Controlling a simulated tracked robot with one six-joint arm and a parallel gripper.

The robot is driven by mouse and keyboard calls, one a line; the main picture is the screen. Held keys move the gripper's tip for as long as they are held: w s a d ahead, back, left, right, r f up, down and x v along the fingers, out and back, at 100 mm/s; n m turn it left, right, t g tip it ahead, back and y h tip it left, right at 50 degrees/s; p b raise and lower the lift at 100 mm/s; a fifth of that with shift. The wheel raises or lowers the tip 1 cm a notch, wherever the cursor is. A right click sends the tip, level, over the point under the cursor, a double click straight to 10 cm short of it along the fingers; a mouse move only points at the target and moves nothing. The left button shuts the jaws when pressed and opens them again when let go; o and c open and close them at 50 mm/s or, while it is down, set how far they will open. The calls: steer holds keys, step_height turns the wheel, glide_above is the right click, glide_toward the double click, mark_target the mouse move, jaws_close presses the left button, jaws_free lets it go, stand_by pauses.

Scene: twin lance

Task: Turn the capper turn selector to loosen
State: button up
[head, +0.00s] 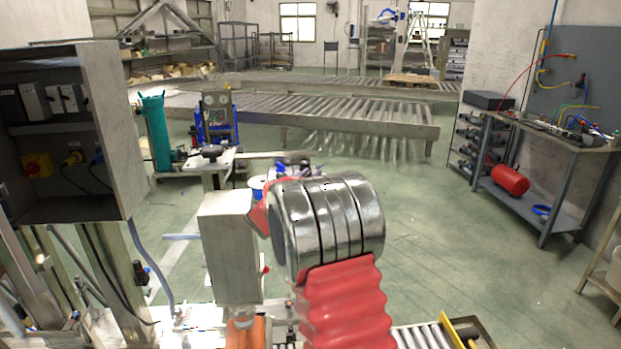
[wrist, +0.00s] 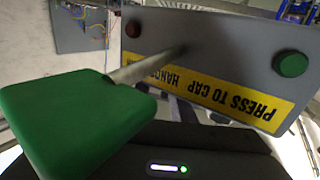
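A grey panel (wrist: 225,50) fills much of the wrist view. Its yellow label (wrist: 240,100) reads "PRESS TO CAP" upside down. A large green block (wrist: 75,120) with a tapered metal bar (wrist: 140,68) is close to the camera, the bar reaching over the panel toward a dark smudge. My gripper's dark housing (wrist: 215,150) shows below; its fingertips cannot be told apart.
In the head view, my metal and red arm hides part of the workspace beside a grey box (head: 228,245). An open electrical cabinet (head: 65,135) stands at left. Roller conveyors (head: 320,120) run behind. A workbench (head: 545,140) stands at right, with open green floor before it.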

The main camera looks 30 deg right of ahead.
steer(key=shift+o, duration=0.4)
steer(key=shift+a, duration=0.15)
steer(key=shift+s+a, duration=0.15)
steer(key=shift+a, duration=0.35)
steer(key=v, duration=1.2)
steer(key=shift+s+a, duration=0.2)
steer(key=shift+s, duration=0.05)
steer(key=shift+s+f, duration=0.15)
